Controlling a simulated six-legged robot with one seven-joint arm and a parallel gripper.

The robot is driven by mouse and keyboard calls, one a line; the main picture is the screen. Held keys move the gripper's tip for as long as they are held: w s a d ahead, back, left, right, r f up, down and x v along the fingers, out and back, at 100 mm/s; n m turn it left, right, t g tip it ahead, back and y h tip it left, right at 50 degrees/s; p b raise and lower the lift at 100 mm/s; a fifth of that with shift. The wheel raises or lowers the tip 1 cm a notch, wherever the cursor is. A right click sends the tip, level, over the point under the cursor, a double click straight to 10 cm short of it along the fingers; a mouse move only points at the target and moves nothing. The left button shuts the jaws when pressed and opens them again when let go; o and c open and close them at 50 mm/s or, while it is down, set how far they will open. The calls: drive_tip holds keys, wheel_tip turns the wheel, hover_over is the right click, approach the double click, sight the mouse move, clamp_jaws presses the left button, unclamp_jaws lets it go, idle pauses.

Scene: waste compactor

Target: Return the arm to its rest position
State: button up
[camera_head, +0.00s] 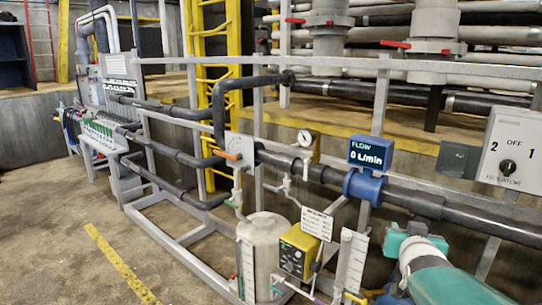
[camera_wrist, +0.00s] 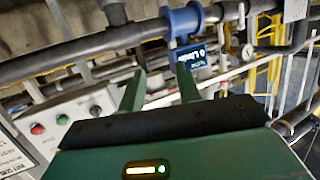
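My gripper (camera_wrist: 160,72) shows in the wrist view with its two green fingers apart and nothing visible between them. Beyond the fingers are a dark pipe and the blue flow meter (camera_wrist: 183,22), whose display (camera_wrist: 192,60) appears close to the right fingertip in the picture; I cannot tell the true distance. In the head view my teal and white arm is at the lower right, in front of the pipe rack. My gripper's fingers cannot be made out there.
The head view shows the flow meter (camera_head: 364,186) reading 0 L/min, a selector box (camera_head: 510,150) at right, a white tank (camera_head: 264,245) and a yellow pump (camera_head: 297,252). A button box (camera_wrist: 70,122) is at left in the wrist view. Open floor (camera_head: 60,235) lies at left.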

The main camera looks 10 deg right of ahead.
drive_tip(key=s+a+f+n+g+y, duration=0.2)
drive_tip(key=s+a+f+g+y, duration=0.1)
drive_tip(key=s+a, duration=0.5)
drive_tip(key=s+a+f+n+g+y, duration=0.3)
drive_tip(key=s+a, duration=0.5)
drive_tip(key=a, duration=0.6)
drive_tip(key=shift+s+f+n+g+y, duration=0.35)
drive_tip(key=shift+f+g, duration=0.35)
drive_tip(key=shift+g, duration=0.2)
drive_tip(key=shift+a, duration=0.1)
